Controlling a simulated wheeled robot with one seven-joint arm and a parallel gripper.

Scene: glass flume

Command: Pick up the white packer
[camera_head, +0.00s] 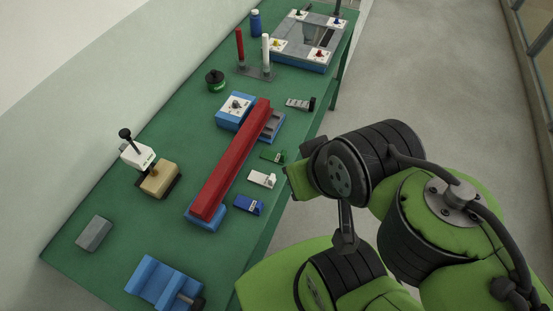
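The white packer (262,179) is a small flat white piece with a darker slot or mark. It lies on the green bench top near the bench's right edge. A green packer (272,156) lies just above it in the picture and a blue packer (248,205) just below it, each with a small gap. Nothing covers the white packer. My green and black arm is folded to the right of the bench, beside the packers. I cannot make out my gripper's fingers.
A long red bar (232,160) rests on blue blocks left of the packers. A grey stepped piece (299,104) lies farther up the bench (150,222). A blue vise-like block (160,283) is at the near end. Open floor (425,60) lies right of the bench.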

